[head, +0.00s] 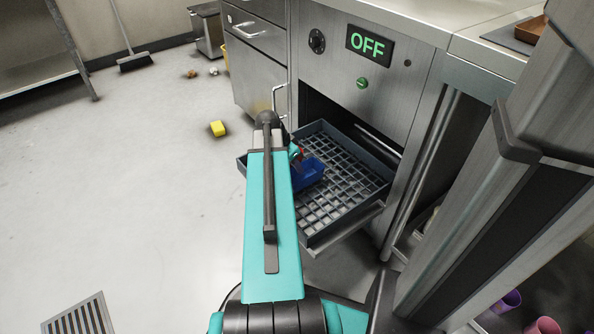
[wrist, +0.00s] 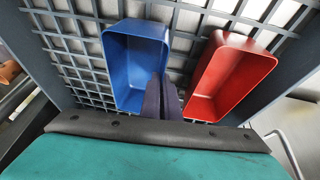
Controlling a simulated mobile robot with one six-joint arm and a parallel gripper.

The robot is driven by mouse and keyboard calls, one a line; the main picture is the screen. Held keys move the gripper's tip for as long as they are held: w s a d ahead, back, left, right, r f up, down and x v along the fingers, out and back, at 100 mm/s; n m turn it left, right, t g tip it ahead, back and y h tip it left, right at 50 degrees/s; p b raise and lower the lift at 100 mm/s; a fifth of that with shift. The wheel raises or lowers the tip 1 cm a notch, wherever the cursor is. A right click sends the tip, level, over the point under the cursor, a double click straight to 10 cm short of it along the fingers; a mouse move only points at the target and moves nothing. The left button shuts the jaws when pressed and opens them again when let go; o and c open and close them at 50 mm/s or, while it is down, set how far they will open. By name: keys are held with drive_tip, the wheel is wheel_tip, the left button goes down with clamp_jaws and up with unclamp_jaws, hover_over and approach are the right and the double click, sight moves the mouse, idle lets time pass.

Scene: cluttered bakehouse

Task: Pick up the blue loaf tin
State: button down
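The blue loaf tin (head: 312,172) is in the dark gridded drawer tray (head: 372,192), which is pulled out of the steel cabinet. In the wrist view the blue tin (wrist: 135,60) shows its open mouth. My gripper (wrist: 163,85) is at its right wall, with one dark finger inside the tin and the other outside. The fingers are close together and appear shut on that wall. In the head view my arm hides the gripper. I cannot tell whether the tin is clear of the grid.
A red tin (wrist: 232,75) stands close to the right of the blue one in the wrist view. The cabinet's display (head: 368,45) reads OFF above the drawer. A yellow block (head: 218,128) lies on the floor. The floor at left is mostly clear.

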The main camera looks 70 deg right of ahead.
wheel_tip(320, 180, up, 9)
drive_tip(key=p, duration=0.3)
drive_tip(key=shift+r+p, duration=0.1)
drive_tip(key=shift+p, duration=0.25)
idle(0.4)
